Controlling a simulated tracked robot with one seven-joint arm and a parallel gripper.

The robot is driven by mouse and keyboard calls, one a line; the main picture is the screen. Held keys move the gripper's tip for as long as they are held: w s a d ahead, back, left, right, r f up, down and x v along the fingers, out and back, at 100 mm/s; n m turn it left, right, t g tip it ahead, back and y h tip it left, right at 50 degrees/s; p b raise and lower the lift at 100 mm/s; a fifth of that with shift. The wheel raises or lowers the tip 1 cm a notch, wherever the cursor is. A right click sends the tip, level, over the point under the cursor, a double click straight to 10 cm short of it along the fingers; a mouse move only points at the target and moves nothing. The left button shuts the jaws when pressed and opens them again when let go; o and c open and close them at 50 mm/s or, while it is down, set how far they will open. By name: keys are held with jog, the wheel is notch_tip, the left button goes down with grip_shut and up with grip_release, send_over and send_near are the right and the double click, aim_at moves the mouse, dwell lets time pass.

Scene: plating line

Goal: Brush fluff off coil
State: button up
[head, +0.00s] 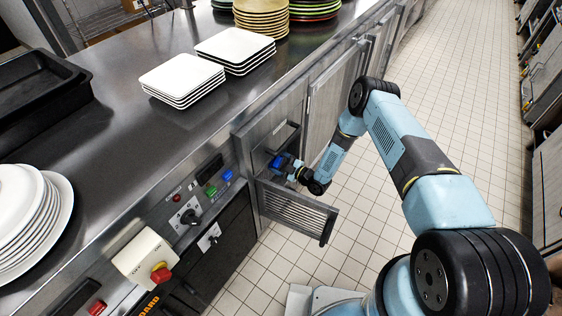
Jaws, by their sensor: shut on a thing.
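My gripper (284,164) is at an opening (262,160) in the front of the steel counter, above an open louvred panel. It is shut on a small blue thing, probably the brush (276,161), whose far end goes toward the dark inside of the opening. The bristles cannot be made out. The coil and any fluff on it cannot be told apart in the dark opening, partly hidden by my gripper and the panel. The louvred panel (297,212) juts out from the counter front below my gripper.
White square plates (182,82), round plates (32,225) and black trays (40,90) stand on the steel counter (130,140). A control panel (190,215) and a red emergency button (160,272) are left of the opening. The tiled floor (450,100) is clear to the right.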

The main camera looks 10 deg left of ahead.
aim_at(274, 166)
jog(key=shift+s+a, duration=0.3)
jog(key=shift+s, duration=0.45)
jog(key=shift+s+a, duration=0.3)
jog(key=shift+s, duration=0.45)
jog(key=shift+s+a+r, duration=0.1)
jog(key=shift+s+a, duration=0.3)
jog(key=shift+s, duration=0.3)
jog(key=shift+s+a, duration=0.4)
jog(key=shift+s, duration=0.3)
jog(key=shift+d, duration=0.1)
jog(key=v, duration=0.6)
jog(key=shift+d, duration=0.15)
jog(key=v, duration=0.2)
jog(key=shift+s+d, duration=0.15)
jog(key=shift+d, duration=0.2)
